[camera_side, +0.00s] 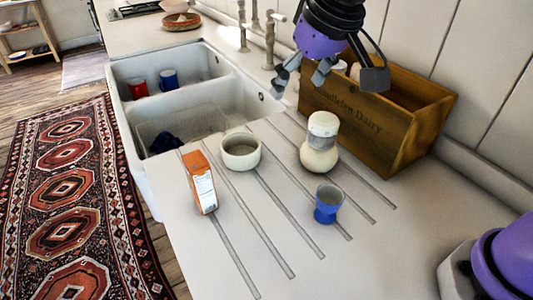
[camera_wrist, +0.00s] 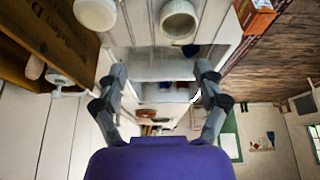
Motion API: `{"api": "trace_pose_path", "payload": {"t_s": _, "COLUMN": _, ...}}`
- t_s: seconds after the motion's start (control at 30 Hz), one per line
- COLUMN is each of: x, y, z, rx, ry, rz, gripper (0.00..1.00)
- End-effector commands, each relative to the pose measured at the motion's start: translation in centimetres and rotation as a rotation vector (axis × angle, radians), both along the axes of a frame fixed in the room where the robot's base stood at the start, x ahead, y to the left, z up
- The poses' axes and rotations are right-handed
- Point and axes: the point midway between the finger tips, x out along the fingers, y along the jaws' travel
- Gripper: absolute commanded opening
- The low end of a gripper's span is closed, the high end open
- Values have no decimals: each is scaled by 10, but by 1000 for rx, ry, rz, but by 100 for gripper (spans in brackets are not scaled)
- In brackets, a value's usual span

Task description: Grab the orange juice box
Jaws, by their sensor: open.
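The orange juice box (camera_side: 200,182) stands upright on the ribbed drainboard, left of a cream bowl, near the counter's front edge. In the wrist view the orange box (camera_wrist: 256,16) shows at the top right, partly cut off by the frame edge. My gripper (camera_side: 302,80) is open and empty, high above the counter near the wooden crate, up and to the right of the box. Its two spread fingers (camera_wrist: 158,82) show in the wrist view with nothing between them.
The cream bowl (camera_side: 240,152), a lidded jar (camera_side: 320,145) and a blue cup (camera_side: 328,203) stand on the drainboard. The wooden crate (camera_side: 405,140) is against the wall. A double sink (camera_side: 150,105) with red and blue mugs lies beyond.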

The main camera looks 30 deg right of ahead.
Motion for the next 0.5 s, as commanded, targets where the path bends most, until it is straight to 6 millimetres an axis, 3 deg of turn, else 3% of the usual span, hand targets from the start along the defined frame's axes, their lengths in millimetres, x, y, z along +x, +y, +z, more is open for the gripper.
{"api": "trace_pose_path", "payload": {"t_s": 0.03, "x": 10, "y": 30, "z": -9, "rx": -5, "ry": 13, "rz": 15, "gripper": 80}}
{"api": "trace_pose_path", "payload": {"t_s": 0.2, "x": 23, "y": 111, "z": -39, "rx": -6, "ry": 27, "rz": 19, "gripper": 80}}
{"api": "trace_pose_path", "payload": {"t_s": 0.33, "x": 19, "y": 148, "z": -57, "rx": -4, "ry": 32, "rz": 17, "gripper": 80}}
{"api": "trace_pose_path", "payload": {"t_s": 0.5, "x": 20, "y": 164, "z": -74, "rx": -5, "ry": 33, "rz": 14, "gripper": 80}}
